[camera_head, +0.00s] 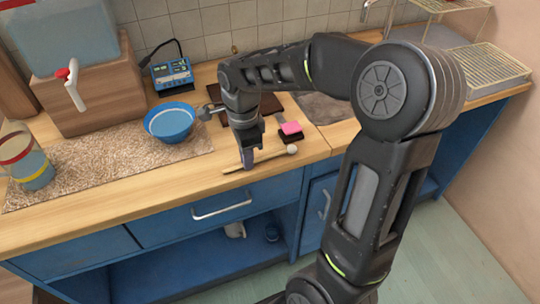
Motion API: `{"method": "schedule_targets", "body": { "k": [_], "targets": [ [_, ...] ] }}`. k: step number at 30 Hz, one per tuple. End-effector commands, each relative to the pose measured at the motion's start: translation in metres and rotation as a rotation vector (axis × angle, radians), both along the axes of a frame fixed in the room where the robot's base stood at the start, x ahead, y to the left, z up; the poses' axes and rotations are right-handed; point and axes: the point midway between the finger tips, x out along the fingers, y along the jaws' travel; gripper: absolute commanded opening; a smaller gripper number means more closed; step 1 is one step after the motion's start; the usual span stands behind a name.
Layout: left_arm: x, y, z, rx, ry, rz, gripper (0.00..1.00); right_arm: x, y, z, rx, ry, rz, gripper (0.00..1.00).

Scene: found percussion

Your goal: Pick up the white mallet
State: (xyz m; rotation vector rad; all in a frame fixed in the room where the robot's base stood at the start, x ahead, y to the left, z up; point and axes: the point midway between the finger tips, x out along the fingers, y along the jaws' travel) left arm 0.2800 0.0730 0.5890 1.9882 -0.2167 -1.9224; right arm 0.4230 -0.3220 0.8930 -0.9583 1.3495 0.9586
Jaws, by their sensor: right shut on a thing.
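The white mallet has a thin wooden stick and a round white head (292,149). It lies along the front part of the wooden counter, with its head to the right. My right gripper (248,163) points down over the stick, left of the head, and is shut on it. The fingers hide the part of the stick between them. The mallet appears at counter level; I cannot tell whether it touches the wood. My left gripper is not in view.
A blue bowl (170,122) stands left of my gripper on a beige mat (110,165). A sink (325,106) is at right.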

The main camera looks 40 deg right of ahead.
Motion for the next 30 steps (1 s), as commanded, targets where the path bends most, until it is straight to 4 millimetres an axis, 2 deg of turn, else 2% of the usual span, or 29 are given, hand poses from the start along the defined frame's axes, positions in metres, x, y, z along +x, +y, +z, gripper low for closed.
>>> {"method": "schedule_targets", "body": {
  "k": [12,16,20,30],
  "targets": [
    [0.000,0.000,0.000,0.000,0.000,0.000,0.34,0.000,0.000,0.000,0.000,0.000,0.000,0.00],
    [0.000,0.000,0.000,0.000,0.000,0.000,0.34,0.001,0.000,0.007,0.000,-0.003,0.000,0.00],
    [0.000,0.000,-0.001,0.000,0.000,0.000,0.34,0.001,0.000,0.025,-0.001,-0.005,0.000,0.00],
    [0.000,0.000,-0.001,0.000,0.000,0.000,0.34,0.001,0.000,0.087,0.000,-0.004,0.000,0.00]
  ]
}}
